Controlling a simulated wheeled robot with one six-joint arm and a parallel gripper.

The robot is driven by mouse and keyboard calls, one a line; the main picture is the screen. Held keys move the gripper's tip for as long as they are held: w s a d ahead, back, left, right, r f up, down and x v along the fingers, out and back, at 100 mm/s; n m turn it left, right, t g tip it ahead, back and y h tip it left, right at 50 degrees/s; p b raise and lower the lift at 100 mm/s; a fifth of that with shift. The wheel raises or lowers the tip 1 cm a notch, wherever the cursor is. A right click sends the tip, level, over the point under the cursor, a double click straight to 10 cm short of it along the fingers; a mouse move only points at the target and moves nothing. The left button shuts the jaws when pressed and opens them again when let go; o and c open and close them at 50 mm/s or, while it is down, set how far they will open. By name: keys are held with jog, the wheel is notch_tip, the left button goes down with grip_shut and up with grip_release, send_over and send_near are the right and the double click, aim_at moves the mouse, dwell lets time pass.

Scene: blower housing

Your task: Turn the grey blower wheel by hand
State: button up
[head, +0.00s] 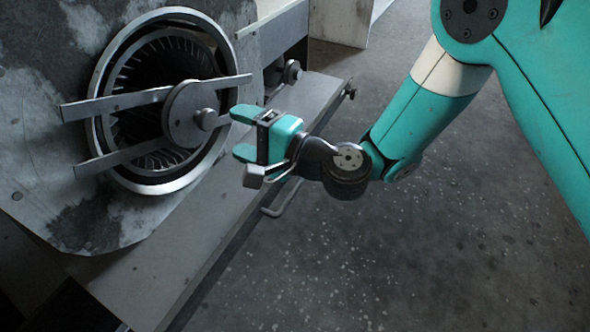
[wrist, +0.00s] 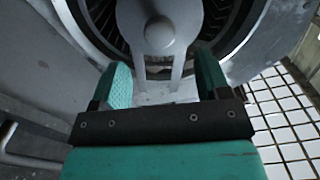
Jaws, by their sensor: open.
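The blower wheel (head: 138,78) is a drum of dark grey vanes set inside a round metal inlet ring (head: 103,60) in the housing. Flat bars cross the opening and carry a grey round hub (head: 184,118) with a short shaft end (head: 206,119). Bars and hub hide part of the wheel. My teal gripper (head: 240,133) is open and empty, just right of the hub and facing it, apart from it. In the wrist view the hub's rounded shaft end (wrist: 160,32) sits beyond and between the fingers (wrist: 163,70), with vanes (wrist: 222,15) showing at its sides.
The grey housing (head: 40,100) is worn and patchy. A metal ledge (head: 190,225) runs below the opening, with a small knob fitting (head: 291,72) near its far end. Open concrete floor (head: 400,260) lies to the right. The wrist view shows a white tiled grid (wrist: 285,115) at right.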

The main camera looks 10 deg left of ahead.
jog(key=b+v, duration=0.9)
jog(key=shift+b, duration=0.35)
jog(key=shift+s+d, duration=0.1)
